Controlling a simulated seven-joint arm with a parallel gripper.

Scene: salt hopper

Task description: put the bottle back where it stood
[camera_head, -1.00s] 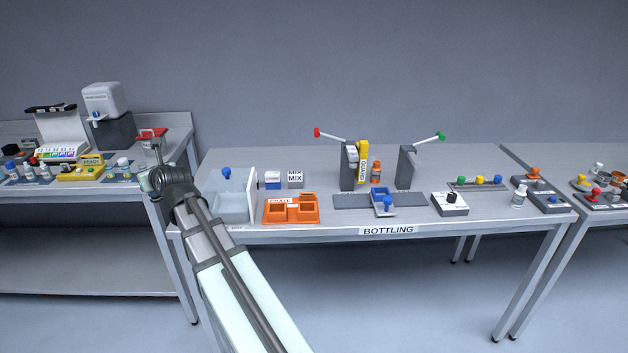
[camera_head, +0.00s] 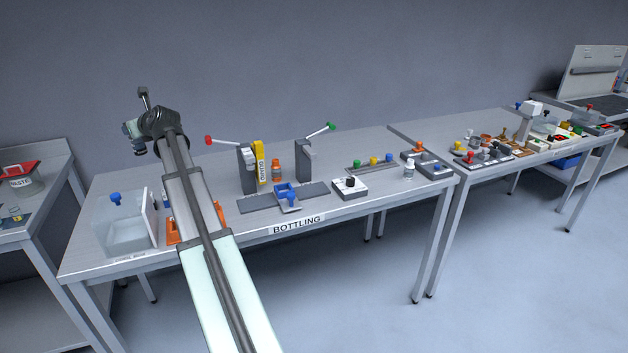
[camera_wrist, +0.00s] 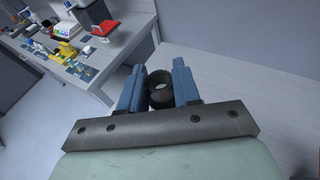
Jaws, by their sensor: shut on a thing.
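My gripper (camera_wrist: 158,90) is shut on a dark, round thing (camera_wrist: 161,98) with a hollow top, held between its two blue fingers. Only its upper part shows, so I cannot tell for sure that it is the bottle. In the head view my gripper (camera_head: 133,132) is raised above the back left of the bench labelled BOTTLING, and what it holds is too small to make out.
A clear bin (camera_head: 127,238) with a blue knob is at the bench's left end. An orange crate (camera_head: 173,235) is partly hidden by my arm. Grey posts with red-tipped (camera_head: 222,141) and green-tipped (camera_head: 318,131) levers rise mid-bench. The bench's back strip is mostly clear.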

